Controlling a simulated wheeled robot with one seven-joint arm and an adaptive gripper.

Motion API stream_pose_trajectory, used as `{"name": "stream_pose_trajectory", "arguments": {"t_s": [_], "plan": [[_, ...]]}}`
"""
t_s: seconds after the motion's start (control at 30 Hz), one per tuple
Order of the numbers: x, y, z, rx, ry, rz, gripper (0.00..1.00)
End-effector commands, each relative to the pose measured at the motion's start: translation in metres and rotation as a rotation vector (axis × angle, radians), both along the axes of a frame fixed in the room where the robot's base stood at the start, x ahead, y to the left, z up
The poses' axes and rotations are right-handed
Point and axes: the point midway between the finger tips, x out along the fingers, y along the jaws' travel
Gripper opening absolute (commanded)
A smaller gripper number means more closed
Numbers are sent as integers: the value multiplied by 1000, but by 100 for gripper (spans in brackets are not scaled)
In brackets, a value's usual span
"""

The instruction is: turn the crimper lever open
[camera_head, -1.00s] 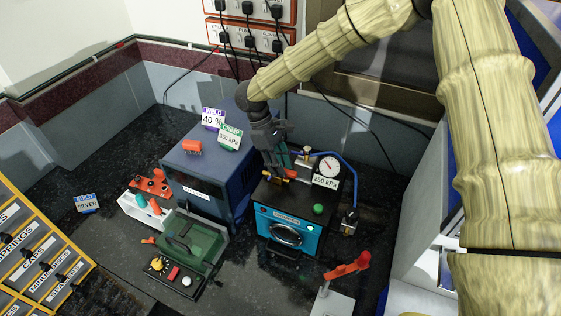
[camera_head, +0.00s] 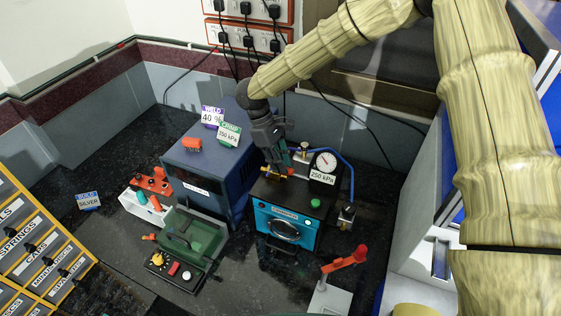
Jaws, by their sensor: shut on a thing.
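The crimper (camera_head: 283,228) is a black-topped box with a bright blue front and a round window, right of the dark blue cabinet. A pressure gauge (camera_head: 325,162) with a "250 kPa" label stands on its back right. My gripper (camera_head: 277,168) points down over the left part of the crimper's top. Its fingers are dark and small in the view, shut at a small brass-yellow and red fitting, apparently the crimper lever (camera_head: 268,173). The fingers hide part of it, and the exact lever angle cannot be told.
The dark blue cabinet (camera_head: 207,192) stands close left of the crimper. A green-lidded device (camera_head: 190,240) sits in front of it. A red-handled lever (camera_head: 345,262) rises at front right. A blue hose (camera_head: 345,170) runs behind the gauge. Drawers (camera_head: 35,245) fill the left.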

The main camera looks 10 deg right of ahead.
Motion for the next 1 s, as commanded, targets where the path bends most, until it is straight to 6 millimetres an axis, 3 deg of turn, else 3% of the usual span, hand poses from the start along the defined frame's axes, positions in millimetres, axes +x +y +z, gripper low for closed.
{"name": "stream_pose_trajectory", "arguments": {"t_s": [1.0], "plan": [[3,-1,1,7,-8,134,0]]}}
